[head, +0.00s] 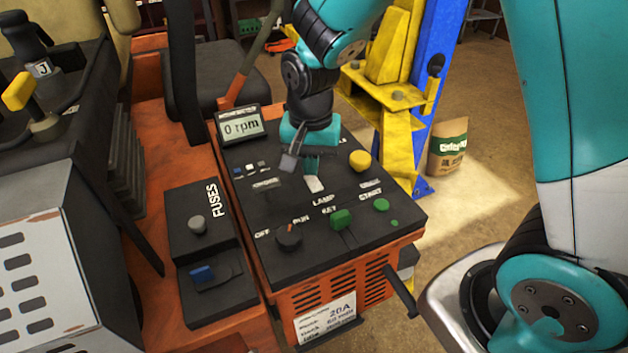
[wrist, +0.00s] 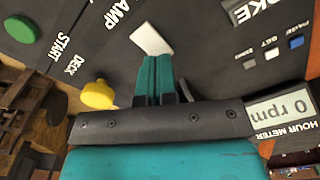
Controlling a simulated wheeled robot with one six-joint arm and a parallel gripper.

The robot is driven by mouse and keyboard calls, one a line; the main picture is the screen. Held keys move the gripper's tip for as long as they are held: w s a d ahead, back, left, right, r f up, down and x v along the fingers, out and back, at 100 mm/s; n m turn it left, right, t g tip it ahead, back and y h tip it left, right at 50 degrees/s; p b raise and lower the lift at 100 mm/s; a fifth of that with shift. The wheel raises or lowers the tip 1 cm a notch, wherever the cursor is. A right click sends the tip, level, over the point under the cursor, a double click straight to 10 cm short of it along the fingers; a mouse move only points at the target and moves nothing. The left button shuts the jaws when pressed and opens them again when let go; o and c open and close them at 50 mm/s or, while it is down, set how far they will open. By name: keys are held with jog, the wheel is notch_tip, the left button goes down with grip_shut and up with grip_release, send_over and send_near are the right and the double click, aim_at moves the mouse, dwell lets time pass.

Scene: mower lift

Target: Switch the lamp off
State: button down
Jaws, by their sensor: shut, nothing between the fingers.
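The lamp switch (head: 314,184) is a white rocker above the LAMP label on the black control panel (head: 370,231). It also shows in the wrist view (wrist: 152,39). My gripper (head: 308,170) is shut and empty. Its teal fingertips (wrist: 158,60) point at the switch and lie right at its near edge in the wrist view. I cannot tell whether they touch it. The choke control beside the switch is partly hidden by my gripper in the head view. Whether the lamp is lit does not show.
Around the switch are a yellow knob (head: 360,160), a green start button (head: 381,205), a green key (head: 341,219) and a black rotary knob (head: 289,237). A display (head: 240,125) reads 0 rpm. A fuse box (head: 205,250) sits left. A yellow and blue lift post (head: 405,90) stands behind.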

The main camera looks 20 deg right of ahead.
jog(key=shift+f+b, duration=0.5)
jog(key=shift+f, duration=0.3)
jog(key=shift+r, duration=0.1)
notch_tip(320, 180, up, 7)
jog(key=p, duration=0.6)
dwell(0.3)
dwell(0.5)
jog(key=s+a+r+n+y+b, duration=0.1)
jog(key=s+a+n+y+b, duration=0.1)
jog(key=s+n+b, duration=0.3)
jog(key=s+a+r+n+y+b, duration=0.2)
jog(key=s+n+b, duration=0.3)
jog(key=s, duration=0.8)
jog(key=n, duration=0.3)
jog(key=shift+s+a, duration=0.3)
jog(key=shift+r, duration=0.1)
